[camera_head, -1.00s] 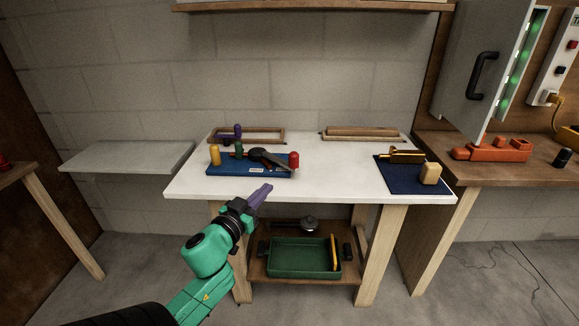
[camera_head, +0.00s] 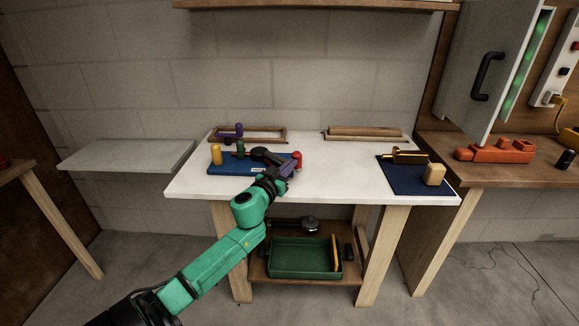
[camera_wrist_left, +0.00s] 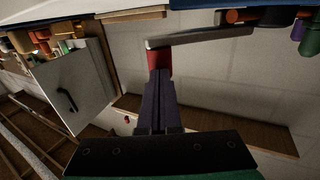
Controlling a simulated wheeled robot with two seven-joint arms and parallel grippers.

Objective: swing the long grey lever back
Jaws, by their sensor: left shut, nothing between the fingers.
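The long grey lever (camera_wrist_left: 205,38) is on a blue base board (camera_head: 225,168) on the white table. It runs from a dark round hub (camera_head: 259,153) to a red knob (camera_head: 297,156) at its right end. In the left wrist view the red knob (camera_wrist_left: 158,58) shows just beyond my fingertips. My left gripper (camera_head: 287,169) is shut and empty, with its purple fingers close in front of the knob. I cannot tell whether they touch it. My arm and gripper hide the board's right front part. My right gripper is not in view.
Yellow (camera_head: 216,154) and green (camera_head: 240,148) pegs stand on the board left of the hub, with a purple knob (camera_head: 238,130) behind. A blue mat (camera_head: 405,182) with a tan block (camera_head: 434,174) lies at the table's right. The table's middle is clear.

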